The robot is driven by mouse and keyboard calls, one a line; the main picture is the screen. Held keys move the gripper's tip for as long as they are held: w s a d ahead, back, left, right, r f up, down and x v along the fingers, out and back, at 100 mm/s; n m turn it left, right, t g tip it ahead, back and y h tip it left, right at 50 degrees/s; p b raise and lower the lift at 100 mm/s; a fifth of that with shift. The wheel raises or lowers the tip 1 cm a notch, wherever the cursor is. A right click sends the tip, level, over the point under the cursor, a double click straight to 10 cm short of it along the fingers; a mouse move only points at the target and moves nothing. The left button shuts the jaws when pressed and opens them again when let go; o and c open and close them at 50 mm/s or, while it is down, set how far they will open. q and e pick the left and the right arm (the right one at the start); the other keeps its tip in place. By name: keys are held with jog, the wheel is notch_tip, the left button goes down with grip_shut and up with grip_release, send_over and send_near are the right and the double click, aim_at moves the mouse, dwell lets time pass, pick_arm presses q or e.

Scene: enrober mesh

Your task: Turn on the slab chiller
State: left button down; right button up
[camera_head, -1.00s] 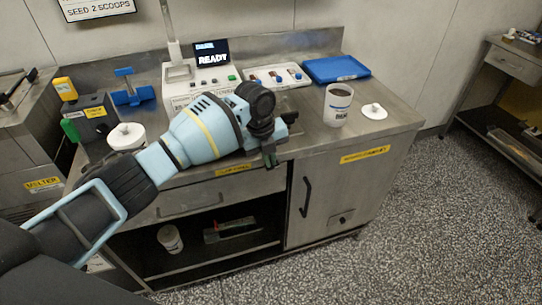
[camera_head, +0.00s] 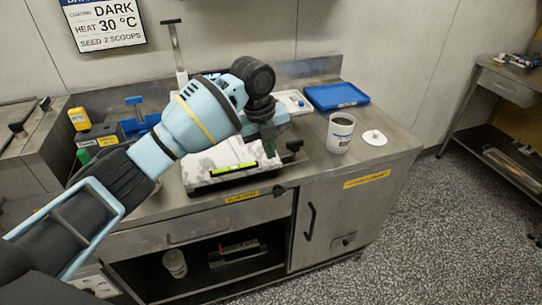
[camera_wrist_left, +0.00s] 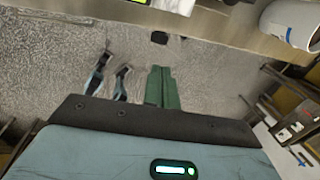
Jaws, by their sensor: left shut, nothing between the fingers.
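The labels in the head view are too blurred for me to tell which part is the slab chiller's control. A white marble-like slab (camera_head: 205,163) lies on the counter with a yellow-green level (camera_head: 234,168) along its front. A small black knob (camera_head: 280,190) is on the counter's front edge, right of a yellow label (camera_head: 241,197). My left gripper (camera_head: 269,148) is over the slab's right end, pointing down, above and behind the knob. Its green fingers (camera_wrist_left: 162,88) are together and empty in the wrist view. My right gripper is out of view.
A white mug (camera_head: 340,133) and a white lid (camera_head: 374,138) stand on the counter's right. A blue tray (camera_head: 337,96) is behind them. A cabinet door (camera_head: 330,215) with a dark handle is below. Open floor lies to the right.

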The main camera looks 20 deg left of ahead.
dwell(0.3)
